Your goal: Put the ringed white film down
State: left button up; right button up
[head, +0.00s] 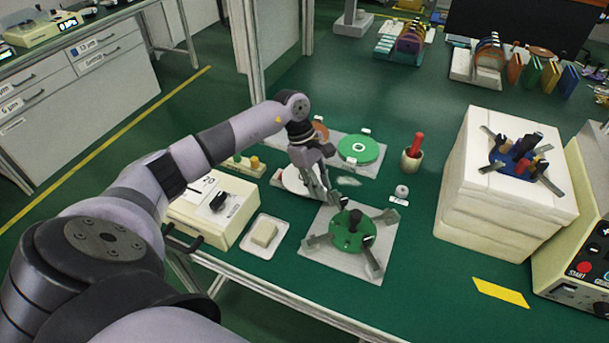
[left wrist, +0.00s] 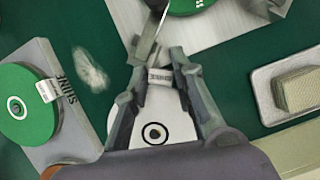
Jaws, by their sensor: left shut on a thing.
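The white film (left wrist: 150,128) is a round white disc with a black ring mark, seen below and between my fingers in the left wrist view. In the head view the white film (head: 297,181) shows partly behind my left gripper (head: 318,190). The gripper (left wrist: 160,68) points down and is shut on the film's small white printed tab (left wrist: 160,77). Part of the disc is hidden by the gripper body. I cannot tell whether the disc touches the surface below. My right gripper is not in view.
A green disc (head: 358,149) lies on a grey plate just behind. In front is a green clamp fixture (head: 352,231) on a grey plate (head: 370,271). A cream block sits in a white tray (head: 262,250). A cup (head: 411,160) holds a red-handled tool. White blocks (head: 480,210) stand right.

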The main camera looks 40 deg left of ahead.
pick_arm(q)
grip_shut()
notch_tip(320, 180, up, 20)
jog(key=b, duration=0.2)
jog(key=s+d+f+m+g+y+p, duration=0.1)
jog(key=s+d+f+m, duration=0.3)
jog(key=m, duration=0.5)
jog(key=s+d+f+m+g+y, duration=0.3)
jog(key=s+d+f+m, duration=0.2)
jog(key=s+d+m, duration=0.4)
jog(key=shift+s+f+m+g+y+p, duration=0.2)
jog(key=shift+s+m+g+y+p, duration=0.15)
jog(key=shift+s, duration=0.8)
jog(key=shift+w, duration=0.1)
